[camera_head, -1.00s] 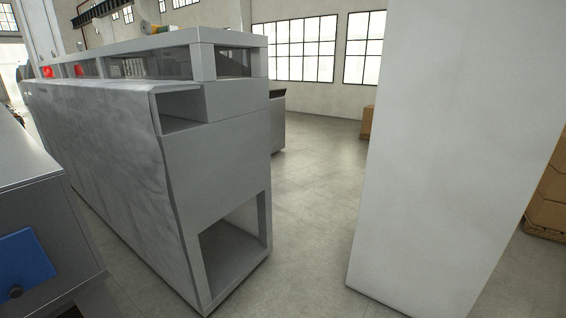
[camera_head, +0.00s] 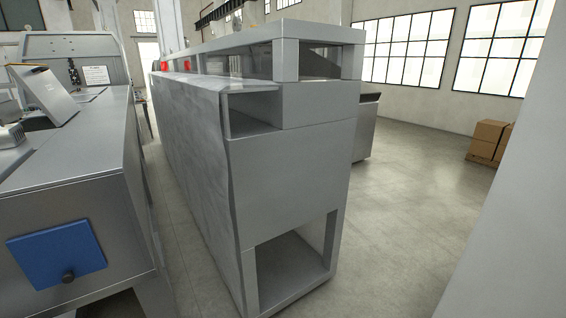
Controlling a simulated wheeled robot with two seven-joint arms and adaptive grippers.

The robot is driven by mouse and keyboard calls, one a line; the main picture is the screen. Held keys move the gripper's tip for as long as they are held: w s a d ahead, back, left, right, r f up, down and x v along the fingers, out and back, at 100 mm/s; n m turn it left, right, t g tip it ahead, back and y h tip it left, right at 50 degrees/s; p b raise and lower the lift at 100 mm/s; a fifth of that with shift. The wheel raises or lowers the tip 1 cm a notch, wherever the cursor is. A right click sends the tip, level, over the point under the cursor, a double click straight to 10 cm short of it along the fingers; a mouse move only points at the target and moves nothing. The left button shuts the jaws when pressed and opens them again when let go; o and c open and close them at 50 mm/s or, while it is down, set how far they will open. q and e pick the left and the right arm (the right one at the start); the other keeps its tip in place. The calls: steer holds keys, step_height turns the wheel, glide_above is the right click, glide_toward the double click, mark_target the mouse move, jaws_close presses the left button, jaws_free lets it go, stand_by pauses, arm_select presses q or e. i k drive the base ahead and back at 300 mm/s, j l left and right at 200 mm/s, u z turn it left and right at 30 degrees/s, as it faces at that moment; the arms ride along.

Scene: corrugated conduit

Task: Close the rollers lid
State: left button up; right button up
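I cannot make out the rollers lid for certain. A long grey machine (camera_head: 290,180) with a window strip along its top stands in the middle of the head view. Its near end has an open slot high up and an open recess low down. A second grey metal machine (camera_head: 90,170) with a blue panel (camera_head: 57,252) and a dark knob stands at the left. A raised tilted metal part (camera_head: 47,93) sits on top of it; I cannot tell whether this is the lid. Neither of my grippers shows.
A pale wall or pillar (camera_head: 510,220) fills the right edge. Clear floor (camera_head: 420,200) lies between it and the long machine. Brown boxes (camera_head: 489,141) are stacked at the back right. A narrow gap separates the two machines.

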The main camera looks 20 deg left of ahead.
mark_target(38, 81)
steer(key=i+u, duration=0.25)
steer(key=u, duration=0.2)
steer(key=i+u, duration=0.2)
steer(key=u, duration=0.25)
steer(key=i+j+u, duration=0.1)
steer(key=i+u, duration=0.15)
steer(key=u, duration=0.2)
steer(key=i+u, duration=0.25)
steer(key=u, duration=0.2)
steer(key=i+j+u, duration=0.1)
steer(key=i+u, duration=0.3)
steer(key=i, duration=0.35)
steer(key=i+j, duration=0.15)
steer(key=i, duration=0.2)
steer(key=k, duration=0.7)
steer(key=z, duration=0.5)
